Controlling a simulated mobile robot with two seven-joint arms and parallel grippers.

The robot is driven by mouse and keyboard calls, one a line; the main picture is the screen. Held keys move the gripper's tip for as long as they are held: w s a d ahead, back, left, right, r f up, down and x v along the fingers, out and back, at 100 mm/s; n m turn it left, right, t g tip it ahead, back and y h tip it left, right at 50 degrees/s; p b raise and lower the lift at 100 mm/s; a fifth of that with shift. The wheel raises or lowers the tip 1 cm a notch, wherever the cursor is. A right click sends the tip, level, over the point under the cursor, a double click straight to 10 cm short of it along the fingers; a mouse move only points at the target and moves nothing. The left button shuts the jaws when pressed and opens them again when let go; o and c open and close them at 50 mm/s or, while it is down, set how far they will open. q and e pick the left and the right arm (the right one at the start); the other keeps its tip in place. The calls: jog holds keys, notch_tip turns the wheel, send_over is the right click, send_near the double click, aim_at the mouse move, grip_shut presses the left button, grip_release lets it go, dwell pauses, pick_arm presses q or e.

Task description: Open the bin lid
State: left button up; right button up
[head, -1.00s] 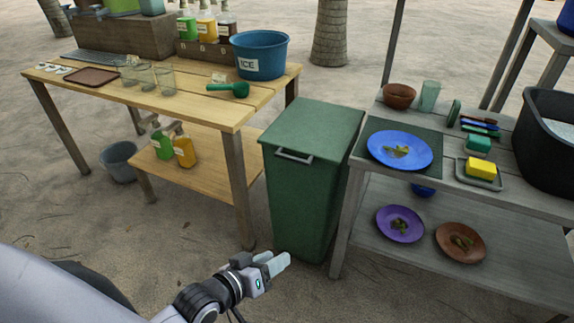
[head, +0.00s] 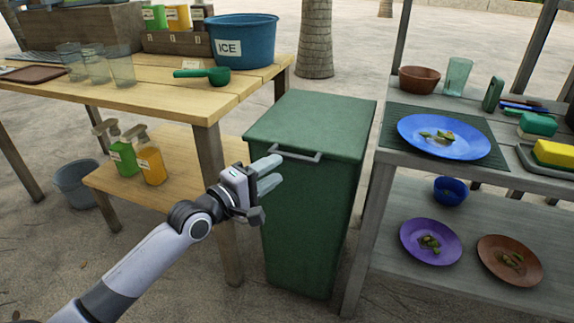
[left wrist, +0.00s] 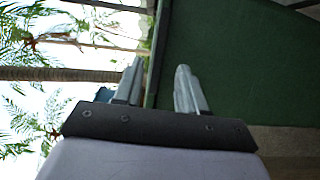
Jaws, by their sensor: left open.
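The green bin (head: 308,215) stands upright between the two tables. Its flat green lid (head: 312,122) is closed, with a grey bar handle (head: 297,154) on the front edge. My left gripper (head: 268,174) is open and empty in front of the bin, just left of and slightly below the handle. I cannot tell whether a fingertip touches the bin. In the left wrist view the two spread fingers (left wrist: 160,85) point toward the green bin side (left wrist: 235,60), with nothing between them. My right gripper is not in view.
A wooden table (head: 190,97) with a blue ICE tub (head: 243,40) and a green scoop (head: 205,75) stands left of the bin. A grey table (head: 400,158) with a blue plate (head: 445,137) stands close on the right. Sandy ground lies in front.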

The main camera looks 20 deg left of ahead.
aim_at(290, 159)
pick_arm(q)
jog(key=shift+w+d, duration=0.1)
jog(key=shift+w, duration=0.35)
jog(key=shift+b+x, duration=1.3)
jog(key=shift+x, duration=1.85)
jog(key=shift+r, duration=0.1)
grip_shut()
